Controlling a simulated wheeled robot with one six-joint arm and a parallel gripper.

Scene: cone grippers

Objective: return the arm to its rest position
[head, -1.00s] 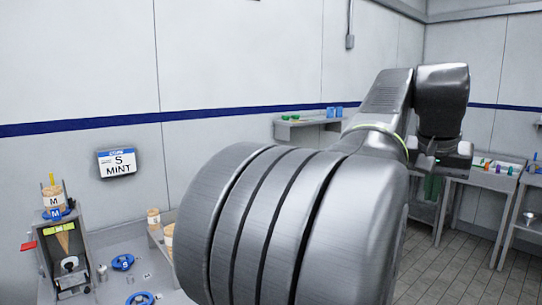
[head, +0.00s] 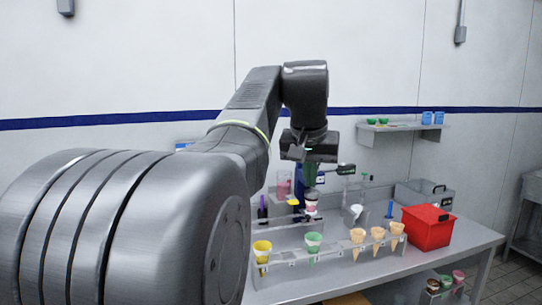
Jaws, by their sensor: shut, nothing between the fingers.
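My arm stretches from the left foreground toward the middle of the head view, bent at the elbow with the wrist hanging down. My gripper (head: 309,180) points down at its end, above the back part of a grey counter. Its fingers are small and dark green in this view, shut, with nothing held. A bottle and cups stand close behind and below it; I cannot tell from this view how much space lies between.
The counter (head: 460,238) carries a cone rack (head: 345,252) with yellow and green cups and several cones, a red box (head: 428,227) and a grey lidded bin (head: 424,194). A wall shelf (head: 400,127) holds blue cups.

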